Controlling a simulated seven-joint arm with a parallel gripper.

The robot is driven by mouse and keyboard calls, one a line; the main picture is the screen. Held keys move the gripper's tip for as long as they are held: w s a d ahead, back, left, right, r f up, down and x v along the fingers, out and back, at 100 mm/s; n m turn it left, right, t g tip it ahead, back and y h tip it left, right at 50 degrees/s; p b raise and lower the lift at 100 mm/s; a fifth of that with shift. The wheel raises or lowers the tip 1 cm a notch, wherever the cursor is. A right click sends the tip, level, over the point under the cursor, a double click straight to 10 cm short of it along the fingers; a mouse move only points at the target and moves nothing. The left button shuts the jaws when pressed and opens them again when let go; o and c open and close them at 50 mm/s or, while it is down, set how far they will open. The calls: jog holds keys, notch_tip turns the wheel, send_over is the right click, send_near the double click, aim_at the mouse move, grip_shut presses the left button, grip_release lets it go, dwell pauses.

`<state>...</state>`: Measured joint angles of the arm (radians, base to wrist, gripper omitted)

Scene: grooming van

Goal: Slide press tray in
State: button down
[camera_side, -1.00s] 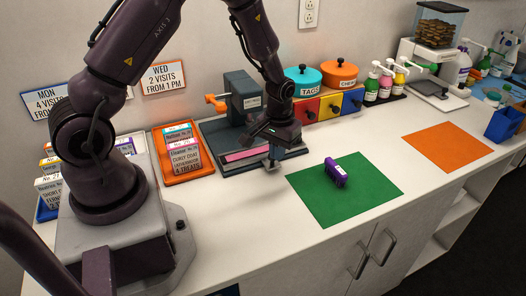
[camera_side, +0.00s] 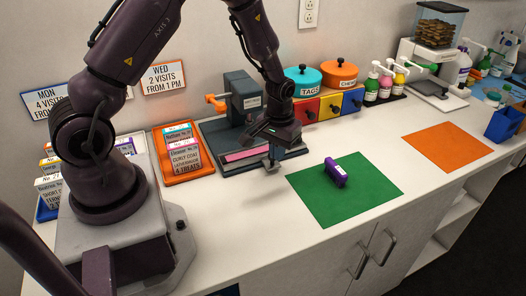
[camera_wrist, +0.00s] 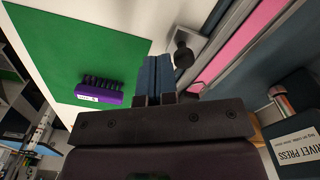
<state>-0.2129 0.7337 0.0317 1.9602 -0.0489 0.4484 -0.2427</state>
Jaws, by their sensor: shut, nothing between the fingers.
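The rivet press (camera_side: 243,95) is dark grey-blue with an orange lever and stands at the back, behind my gripper. Its tray, holding a long pink strip (camera_side: 246,155), lies low at the front of the press. The strip also shows in the wrist view (camera_wrist: 245,40), beside a grey end piece with a dark knob (camera_wrist: 183,55). My gripper (camera_side: 274,160) is shut and empty, pointing down at the tray's front edge. In the wrist view its blue-grey fingertips (camera_wrist: 156,68) are together, just left of the knob. I cannot tell whether they touch it.
A green mat (camera_side: 345,205) with a purple brush (camera_side: 336,174) lies to the right. An orange tray of cards (camera_side: 182,153) stands left of the press. Coloured drawers (camera_side: 330,106) with two lidded pots stand behind. The white counter in front of the press is clear.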

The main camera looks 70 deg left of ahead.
aim_at(265, 151)
dwell(0.5)
jog(key=shift+f, duration=1.2)
jog(key=shift+a, duration=4.95)
jog(key=shift+d+r, duration=0.1)
jog(key=shift+d, duration=0.95)
notch_tip(265, 151, up, 7)
